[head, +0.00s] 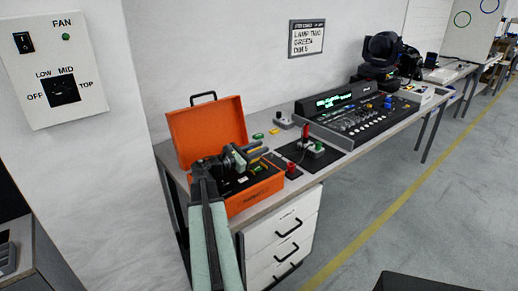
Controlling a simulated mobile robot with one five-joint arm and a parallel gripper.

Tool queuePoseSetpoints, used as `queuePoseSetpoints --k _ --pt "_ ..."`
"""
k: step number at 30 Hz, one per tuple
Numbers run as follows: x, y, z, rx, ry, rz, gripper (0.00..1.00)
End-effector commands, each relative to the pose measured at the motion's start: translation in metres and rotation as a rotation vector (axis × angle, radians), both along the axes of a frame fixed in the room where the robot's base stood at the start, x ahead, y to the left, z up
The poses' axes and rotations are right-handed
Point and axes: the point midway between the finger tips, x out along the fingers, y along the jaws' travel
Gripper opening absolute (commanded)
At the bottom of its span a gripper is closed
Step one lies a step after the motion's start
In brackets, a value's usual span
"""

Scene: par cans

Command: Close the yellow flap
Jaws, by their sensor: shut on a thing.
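An orange case (207,132) stands on the near end of the bench with its lid raised against the wall. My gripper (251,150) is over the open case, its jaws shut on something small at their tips. A small yellow piece (258,152) shows at the tips; I cannot tell whether it is the yellow flap or how far it stands open. Small yellow and green patches (257,168) show in the dark inside of the case. My gripper and arm hide the left part of the inside.
Right of the case are a red knob (291,170), a black mat (322,157) with a green-topped device, and a mixing console (360,115). White drawers (287,240) stand under the bench.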

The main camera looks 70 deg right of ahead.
Motion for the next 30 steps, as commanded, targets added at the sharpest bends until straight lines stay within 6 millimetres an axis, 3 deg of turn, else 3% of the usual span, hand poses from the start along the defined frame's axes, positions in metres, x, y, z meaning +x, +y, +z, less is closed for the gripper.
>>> queuePoseSetpoints --k 10,20,21,22,30 --pt "-0.016 0.011 -0.002 -0.2 -0.309 0.003 0.0" --pt "-0.017 0.011 -0.002 -0.217 -0.334 0.004 0.0" --pt "-0.017 0.01 -0.002 -0.216 -0.333 0.004 0.33" --pt "-0.017 0.01 -0.002 -0.216 -0.333 0.003 0.38" --pt "-0.018 0.011 -0.002 -0.215 -0.332 0.001 0.38"
